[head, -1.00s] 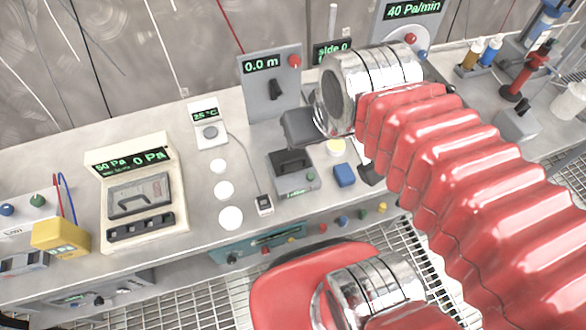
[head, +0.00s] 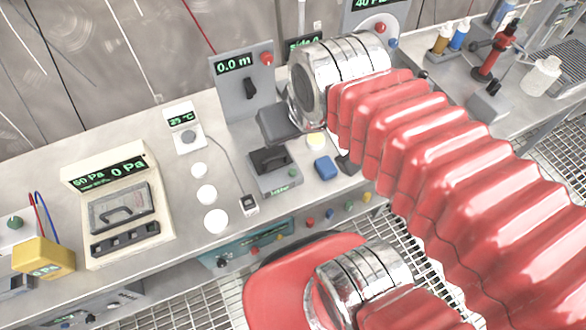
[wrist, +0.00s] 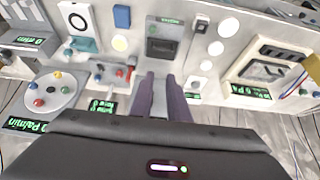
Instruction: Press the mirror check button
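No label reading mirror check is legible, so I cannot tell which control is that button. A grey box (head: 289,181) with a dark handled lid and a small green button (head: 293,173) sits on the bench, right of three white discs. In the wrist view the box (wrist: 163,28) is straight beyond my fingers. My gripper (wrist: 160,76) has two purple-grey fingers with a gap between them, nothing held. In the head view my dark gripper body (head: 278,124) is above and behind the box; its fingers are hidden there.
A blue block (head: 325,167) and a pale yellow disc (head: 316,140) are right of the box. A grey 0.0 m panel (head: 232,88) with a red knob stands behind. A cream pressure unit (head: 120,205) is at left. A 25 °C unit (head: 185,130) stands between.

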